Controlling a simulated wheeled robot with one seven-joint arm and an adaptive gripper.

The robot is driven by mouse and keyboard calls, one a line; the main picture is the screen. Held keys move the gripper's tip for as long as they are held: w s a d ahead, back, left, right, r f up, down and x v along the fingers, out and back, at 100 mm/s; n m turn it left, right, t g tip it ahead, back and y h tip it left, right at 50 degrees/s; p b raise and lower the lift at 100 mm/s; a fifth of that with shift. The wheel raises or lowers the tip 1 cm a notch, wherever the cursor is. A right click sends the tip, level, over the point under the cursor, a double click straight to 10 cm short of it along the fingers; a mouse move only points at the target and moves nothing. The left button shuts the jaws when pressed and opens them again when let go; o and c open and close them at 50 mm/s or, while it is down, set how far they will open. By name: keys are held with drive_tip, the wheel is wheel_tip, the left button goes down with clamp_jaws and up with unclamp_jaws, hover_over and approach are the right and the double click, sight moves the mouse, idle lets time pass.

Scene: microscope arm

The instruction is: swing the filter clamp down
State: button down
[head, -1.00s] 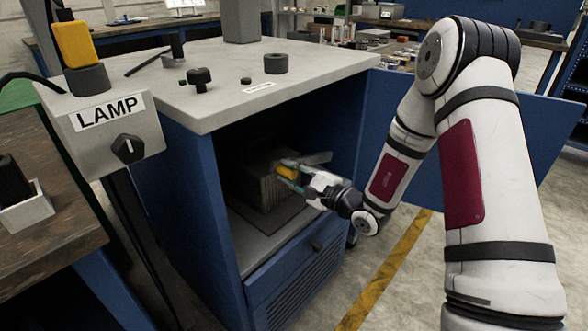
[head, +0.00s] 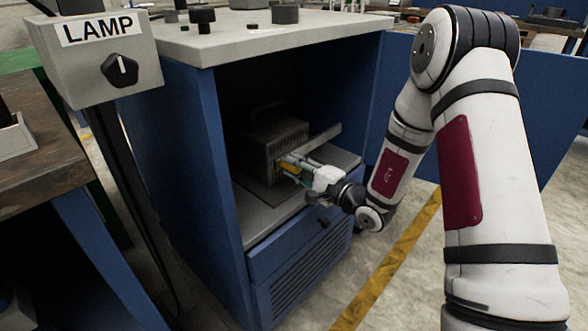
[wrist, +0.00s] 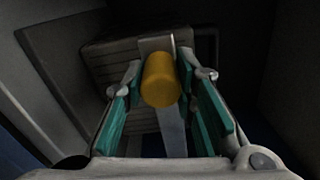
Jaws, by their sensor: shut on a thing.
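The filter clamp shows as a flat pale metal bar (head: 322,138) with a yellow knob (head: 289,168). It is at the front of a grey ribbed filter box (head: 268,146) inside the open blue cabinet. The bar slants, with its right end higher in the head view. My gripper (head: 294,170) is shut on the yellow knob, reaching in from the right. In the wrist view the knob (wrist: 161,80) sits between the green-padded fingers, with the bar (wrist: 173,132) running below it. The fingers partly hide the knob in the head view.
The cabinet's blue left wall (head: 180,150) and the grey top (head: 240,45) bound the opening. A blue drawer front (head: 300,265) is below. A blue open door (head: 530,125) stands behind my arm. A lamp box (head: 95,55) is at upper left.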

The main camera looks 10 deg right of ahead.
drive_tip(key=shift+f, duration=0.3)
drive_tip(key=c, duration=1.3)
unclamp_jaws()
drive_tip(key=v, duration=1.2)
